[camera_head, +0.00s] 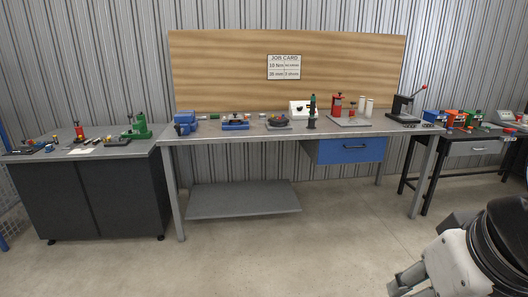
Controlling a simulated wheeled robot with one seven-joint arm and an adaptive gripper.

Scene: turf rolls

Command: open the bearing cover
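No bearing cover can be told for certain at this distance. A small dark round device (278,121) with coloured parts sits on the middle of the long grey workbench (225,136). A blue-based fixture (235,122) with a dark top stands to its left. I cannot tell whether either has a cover, or whether it is open or shut. My gripper (402,283) is at the lower right, above the floor in front of the bench and far from these devices. Its fingers are partly cut off by the bottom edge, and their opening is unclear.
A dark cabinet (97,194) with a green press (137,127) stands left. The bench has a blue drawer (350,149) and a lower shelf (243,198). A red device (337,105) and a lever press (404,107) stand right. The floor (290,250) ahead is clear.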

